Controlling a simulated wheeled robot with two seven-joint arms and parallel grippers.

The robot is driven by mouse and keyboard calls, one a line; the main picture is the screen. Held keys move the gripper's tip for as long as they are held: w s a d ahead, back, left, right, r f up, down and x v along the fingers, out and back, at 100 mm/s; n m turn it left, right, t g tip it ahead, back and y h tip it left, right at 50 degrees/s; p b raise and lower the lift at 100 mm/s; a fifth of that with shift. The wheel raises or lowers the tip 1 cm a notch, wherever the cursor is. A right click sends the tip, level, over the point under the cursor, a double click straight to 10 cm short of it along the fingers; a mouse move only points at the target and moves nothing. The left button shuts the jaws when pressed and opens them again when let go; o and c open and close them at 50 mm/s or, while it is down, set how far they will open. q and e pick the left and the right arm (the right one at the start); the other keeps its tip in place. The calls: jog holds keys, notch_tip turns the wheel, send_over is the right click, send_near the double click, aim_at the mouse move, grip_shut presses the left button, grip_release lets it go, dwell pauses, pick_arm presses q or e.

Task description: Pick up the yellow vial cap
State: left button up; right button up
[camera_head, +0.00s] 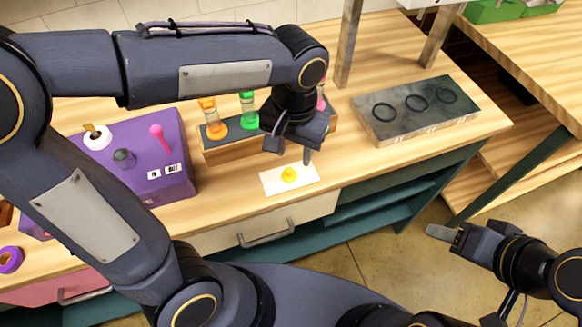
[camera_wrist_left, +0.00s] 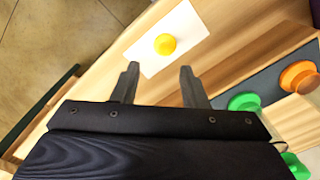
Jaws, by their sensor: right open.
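The yellow vial cap (camera_head: 289,174) lies on a white card (camera_head: 306,183) near the front edge of the wooden counter. In the left wrist view the yellow cap (camera_wrist_left: 165,44) shows on the white card (camera_wrist_left: 187,23), beyond my left fingertips. My left gripper (camera_head: 291,158) hangs above and just behind the card; in the left wrist view its two fingers (camera_wrist_left: 159,80) are spread apart with nothing between them. My right gripper (camera_head: 443,232) is open and empty, off to the right in front of the counter.
A wooden rack (camera_head: 222,151) with orange and green capped vials stands behind the card, partly hidden by my left gripper. A purple box (camera_head: 140,183) stands to the left. A grey tray with black rings (camera_head: 392,125) lies at the right. The counter right of the card is clear.

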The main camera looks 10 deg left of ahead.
aim_at(290, 170)
pick_arm(q)
jog(key=f, duration=0.4)
jog(key=shift+s+a+f, duration=0.3)
jog(key=shift+a+f, duration=0.1)
jog(key=shift+f, duration=0.4)
grip_shut()
